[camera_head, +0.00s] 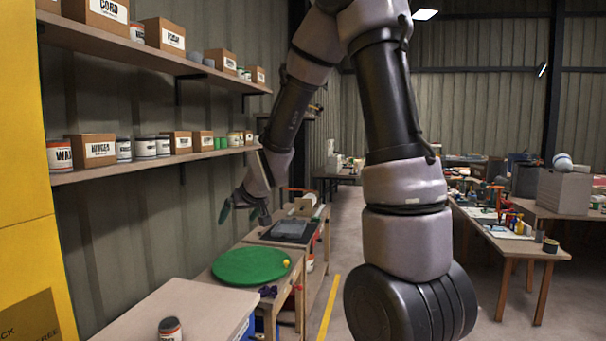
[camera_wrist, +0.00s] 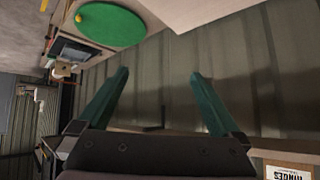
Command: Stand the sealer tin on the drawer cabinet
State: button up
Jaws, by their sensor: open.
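A small tin (camera_head: 170,329) with a dark top, a red band and a pale label stands upright at the bottom edge of the head view, partly cut off. I cannot read its label, so I cannot tell if it is the sealer tin. It stands on a pale flat top (camera_head: 185,300) with a blue side, which may be the drawer cabinet; no drawer fronts show clearly. My gripper (camera_head: 245,213) hangs in the air before the wall, beyond that top. Its green fingers are apart and empty in the wrist view (camera_wrist: 160,75).
A wall shelf (camera_head: 150,168) and a higher one (camera_head: 150,60) hold boxes and several tins. Beyond the pale top stand a bench with a round green mat (camera_head: 250,266) and a dark tray (camera_head: 290,229). A cluttered table (camera_head: 515,250) is at right; floor lies between.

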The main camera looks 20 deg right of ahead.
jog(key=s+d+r+m, duration=0.2)
jog(key=s+r, duration=0.3)
jog(key=s, duration=0.3)
jog(key=s+d+r+m+g, duration=0.1)
jog(key=s+d+r+m, duration=0.1)
jog(key=s+r, duration=0.3)
jog(key=s+d+r+m+g, duration=0.1)
jog(key=s+d+r, duration=0.3)
jog(key=s, duration=0.9)
jog(key=shift+r+m, duration=0.4)
jog(key=shift+r, duration=0.25)
jog(key=shift+w, duration=0.1)
